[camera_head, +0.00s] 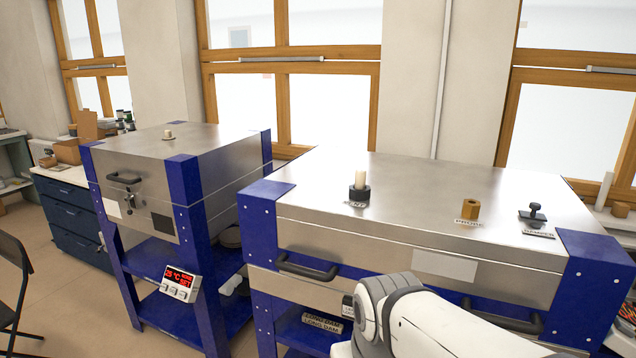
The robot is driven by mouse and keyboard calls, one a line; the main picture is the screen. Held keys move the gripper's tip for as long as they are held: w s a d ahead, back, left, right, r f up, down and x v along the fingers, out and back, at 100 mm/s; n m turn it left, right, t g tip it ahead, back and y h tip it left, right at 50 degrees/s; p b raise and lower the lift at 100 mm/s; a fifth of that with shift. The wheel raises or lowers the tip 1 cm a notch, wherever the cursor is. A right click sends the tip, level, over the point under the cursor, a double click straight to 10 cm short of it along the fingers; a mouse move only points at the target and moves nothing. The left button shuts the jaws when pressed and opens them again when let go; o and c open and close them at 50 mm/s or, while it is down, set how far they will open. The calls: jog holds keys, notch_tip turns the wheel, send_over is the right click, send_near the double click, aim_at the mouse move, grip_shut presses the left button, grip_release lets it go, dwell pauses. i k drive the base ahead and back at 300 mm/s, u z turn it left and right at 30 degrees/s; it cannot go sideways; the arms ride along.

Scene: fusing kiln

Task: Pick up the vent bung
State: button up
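The vent bung (360,181) is a cream, upright cylinder in a dark collar (359,194) on the metal top of the right kiln (420,194). A small label that seems to read VENT (356,204) lies in front of it. A similar short, pale piece (168,134) sits on the left kiln. A white and grey part of my arm shows at the bottom, in front of the right kiln. My gripper is not in view, so what it holds cannot be seen.
A brass hexagonal piece (470,209) labelled PROBE and a black damper knob (535,213) stand right of the bung. Dark handles (307,268) stick out from the right kiln's front. The left kiln (205,150) stands apart across a narrow gap. The lid behind the bung is clear.

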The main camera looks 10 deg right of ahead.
aim_at(360, 184)
jog(key=u, duration=0.05)
jog(key=i, duration=1)
jog(key=z, duration=0.1)
